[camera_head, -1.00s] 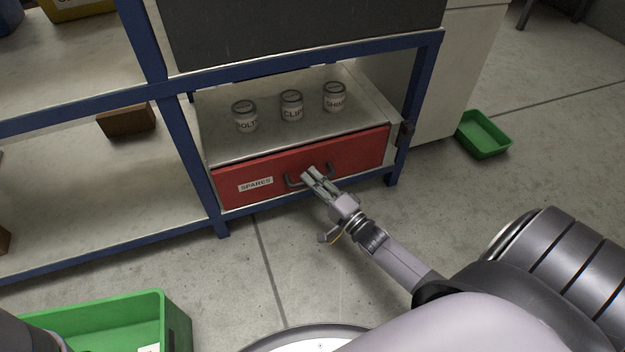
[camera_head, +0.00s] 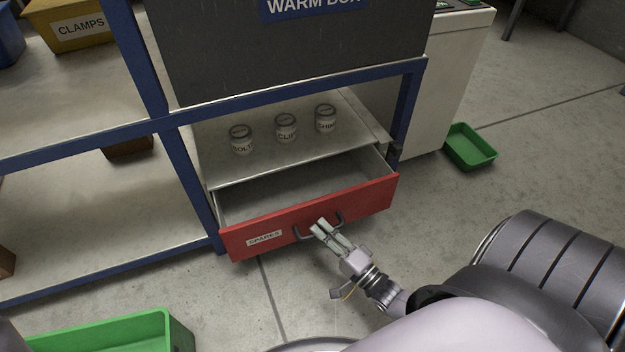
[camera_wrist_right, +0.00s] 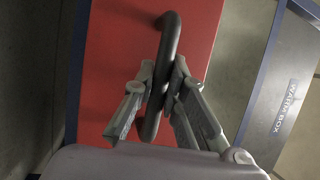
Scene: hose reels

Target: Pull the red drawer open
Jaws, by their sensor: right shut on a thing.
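The red drawer (camera_head: 365,203), labelled SPARES, sits low in the blue-framed shelf and is pulled partly out, its inside showing empty where visible. Its dark bar handle (camera_head: 301,234) is on the front face. My right gripper (camera_head: 318,227) is at the handle, its fingers shut around the bar. In the right wrist view the two fingers (camera_wrist_right: 161,88) close on the handle (camera_wrist_right: 168,45) from both sides, against the red front (camera_wrist_right: 115,50). My left gripper is not in view.
Several jars, including the CLIPS jar (camera_head: 286,128), stand on the surface above the drawer. A green bin (camera_head: 110,330) is on the floor at the front left, another green bin (camera_head: 470,147) at the right. Open floor lies before the drawer.

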